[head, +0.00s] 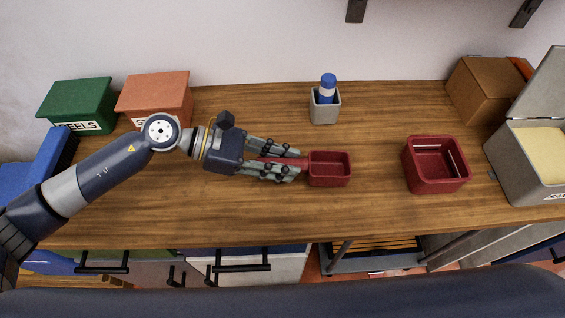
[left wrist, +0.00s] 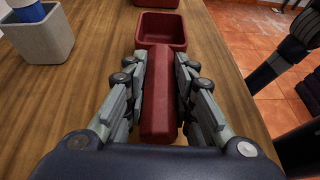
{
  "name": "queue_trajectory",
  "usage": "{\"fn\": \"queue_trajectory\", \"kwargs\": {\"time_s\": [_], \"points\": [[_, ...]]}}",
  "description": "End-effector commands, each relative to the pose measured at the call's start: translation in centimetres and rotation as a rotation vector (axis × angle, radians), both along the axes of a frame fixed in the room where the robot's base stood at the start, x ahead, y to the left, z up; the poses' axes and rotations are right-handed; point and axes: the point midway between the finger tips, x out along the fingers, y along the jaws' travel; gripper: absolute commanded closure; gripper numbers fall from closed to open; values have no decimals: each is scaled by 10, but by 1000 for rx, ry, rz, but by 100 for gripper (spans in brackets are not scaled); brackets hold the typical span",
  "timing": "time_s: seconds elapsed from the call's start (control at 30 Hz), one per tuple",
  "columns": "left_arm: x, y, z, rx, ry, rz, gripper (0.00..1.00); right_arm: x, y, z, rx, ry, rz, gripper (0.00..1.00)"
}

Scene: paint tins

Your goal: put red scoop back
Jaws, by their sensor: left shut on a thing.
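The red scoop (head: 330,168) has a square, open bowl and a straight handle. My left gripper (head: 292,165) is shut on the handle, with the bowl pointing right in the head view. In the left wrist view the handle (left wrist: 159,108) lies between the fingers of my left gripper (left wrist: 160,85), and the bowl (left wrist: 162,31) is beyond them. The bowl looks empty. I cannot tell whether the scoop touches the table or is just above it. A red open bin (head: 436,183) stands to the right of the scoop, apart from it. My right gripper is not in view.
On the wooden table (head: 240,215) are a grey cup (head: 324,113) holding a blue and white thing, green (head: 77,102) and orange (head: 154,98) boxes, a brown box (head: 485,92) and an open-lidded grey box (head: 515,163). The table between scoop and red bin is clear.

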Motion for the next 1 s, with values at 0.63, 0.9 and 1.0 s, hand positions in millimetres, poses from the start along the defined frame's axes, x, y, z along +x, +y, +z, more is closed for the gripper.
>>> {"fn": "queue_trajectory", "kwargs": {"time_s": [0.63, 0.9, 1.0], "points": [[0, 0, -12, -1, -3, 1, 56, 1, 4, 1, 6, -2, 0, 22], [2, 1, -15, 0, -1, 3, 56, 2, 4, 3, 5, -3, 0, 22], [7, 4, -10, -1, -4, 5, 56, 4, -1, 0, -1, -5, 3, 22]]}}
